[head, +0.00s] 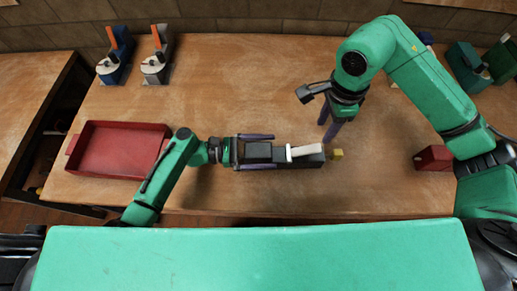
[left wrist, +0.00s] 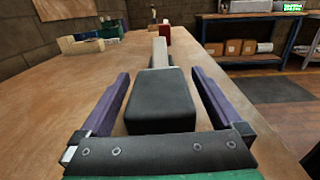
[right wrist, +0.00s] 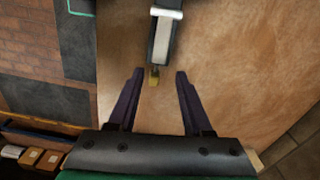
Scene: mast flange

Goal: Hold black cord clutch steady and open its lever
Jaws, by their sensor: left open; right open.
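The black cord clutch (head: 285,161) lies on the wooden table near the front edge, with a white lever (head: 306,150) along its top and a small yellow piece (head: 337,154) at its right end. My left gripper (head: 257,152) is open, with its purple fingers on either side of the clutch's left end. The left wrist view shows the black body (left wrist: 160,102) between the fingers, with gaps on both sides. My right gripper (head: 331,134) is open and empty above the table, beyond the clutch's right end. The right wrist view shows the lever (right wrist: 166,13) ahead of its fingertips.
A red tray (head: 118,150) sits at the left. A dark red block (head: 433,158) lies at the right, and teal objects (head: 468,64) stand at the back right. The table's middle back is clear.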

